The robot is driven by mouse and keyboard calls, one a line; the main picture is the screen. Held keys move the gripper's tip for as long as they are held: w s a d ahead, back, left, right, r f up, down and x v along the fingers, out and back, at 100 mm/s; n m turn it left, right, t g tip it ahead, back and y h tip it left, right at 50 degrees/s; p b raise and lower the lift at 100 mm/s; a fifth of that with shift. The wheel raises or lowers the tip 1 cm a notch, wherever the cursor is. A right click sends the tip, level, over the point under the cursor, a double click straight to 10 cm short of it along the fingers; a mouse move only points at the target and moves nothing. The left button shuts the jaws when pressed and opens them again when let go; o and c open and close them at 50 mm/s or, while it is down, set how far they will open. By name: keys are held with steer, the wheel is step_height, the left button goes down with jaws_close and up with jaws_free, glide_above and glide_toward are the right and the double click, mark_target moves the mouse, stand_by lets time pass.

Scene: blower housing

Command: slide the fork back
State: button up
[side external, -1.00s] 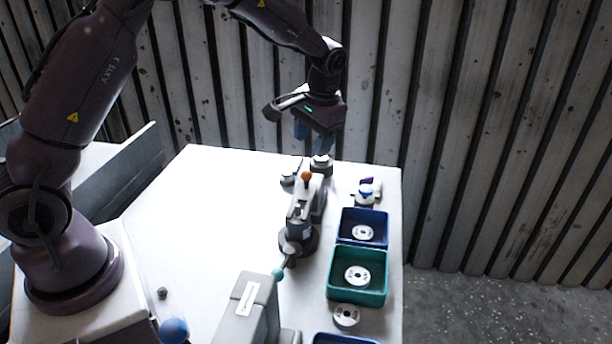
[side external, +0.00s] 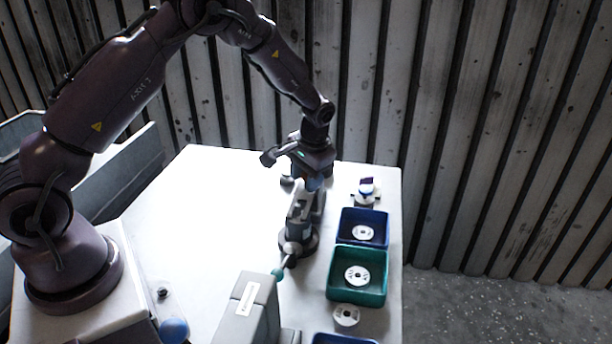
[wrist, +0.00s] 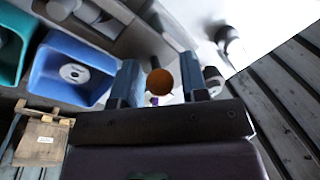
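The orange ball knob (wrist: 160,82) shows in the wrist view between the two blue fingers of my gripper (wrist: 160,80), with a visible gap on each side. My gripper is open around or just above the knob; the exact height is unclear. In the side view my gripper (side external: 314,184) points down at the top of the grey fixture (side external: 301,215), and it hides the knob there. I cannot clearly make out the fork itself; it may be part of this fixture under the knob.
A blue bin (side external: 377,215) and a green bin (side external: 330,285), each holding a pale disc, stand right of the fixture. A lever with a teal knob (side external: 277,274) and a grey block (side external: 243,309) are nearer the camera. The white table (side external: 205,220) is clear at left.

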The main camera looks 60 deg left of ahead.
jaws_close()
steer(key=shift+w+a, duration=1.95)
steer(key=shift+o, duration=1.3)
jaws_free()
steer(key=shift+o, duration=0.2)
step_height(320, 180, up, 13)
steer(key=d, duration=0.2)
steer(key=shift+w+d, duration=0.2)
steer(key=shift+f, duration=0.1)
